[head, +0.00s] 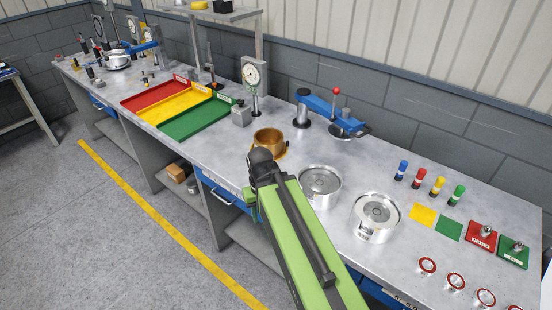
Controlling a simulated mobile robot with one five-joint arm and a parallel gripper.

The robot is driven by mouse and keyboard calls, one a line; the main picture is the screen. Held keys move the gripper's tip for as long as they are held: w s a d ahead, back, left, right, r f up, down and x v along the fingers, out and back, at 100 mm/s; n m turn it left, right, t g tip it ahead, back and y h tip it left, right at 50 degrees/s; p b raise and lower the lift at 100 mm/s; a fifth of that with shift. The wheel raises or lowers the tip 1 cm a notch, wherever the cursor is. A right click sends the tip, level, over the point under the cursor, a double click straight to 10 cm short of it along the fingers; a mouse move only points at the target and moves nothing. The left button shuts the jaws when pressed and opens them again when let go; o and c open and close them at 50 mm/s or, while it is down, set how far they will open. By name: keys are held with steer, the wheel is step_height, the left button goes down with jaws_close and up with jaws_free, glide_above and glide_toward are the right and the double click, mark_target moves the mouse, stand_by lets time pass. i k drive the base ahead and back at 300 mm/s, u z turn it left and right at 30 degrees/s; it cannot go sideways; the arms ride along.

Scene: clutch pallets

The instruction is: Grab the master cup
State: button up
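A brass-coloured cup (270,139), which may be the master cup, stands upright on the grey workbench (330,238) near the middle of the head view. My green arm reaches up from the bottom, and its dark end with my gripper (262,160) is just in front of the cup in the picture. It overlaps the cup's lower front edge. I cannot tell if it touches the cup. The fingers are not clearly visible, so I cannot see whether they are open or shut.
Two silver round housings (376,215) stand right of my arm. A blue clamp fixture (325,110) and a dial gauge (253,78) stand behind the cup. Red, yellow and green trays (195,117) lie left. Small coloured cylinders (438,187) and pads are at right.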

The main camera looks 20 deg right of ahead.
mark_target(271, 139)
steer(key=k, duration=0.85)
steer(key=u, duration=0.85)
steer(key=i, duration=2.5)
steer(key=z, duration=0.85)
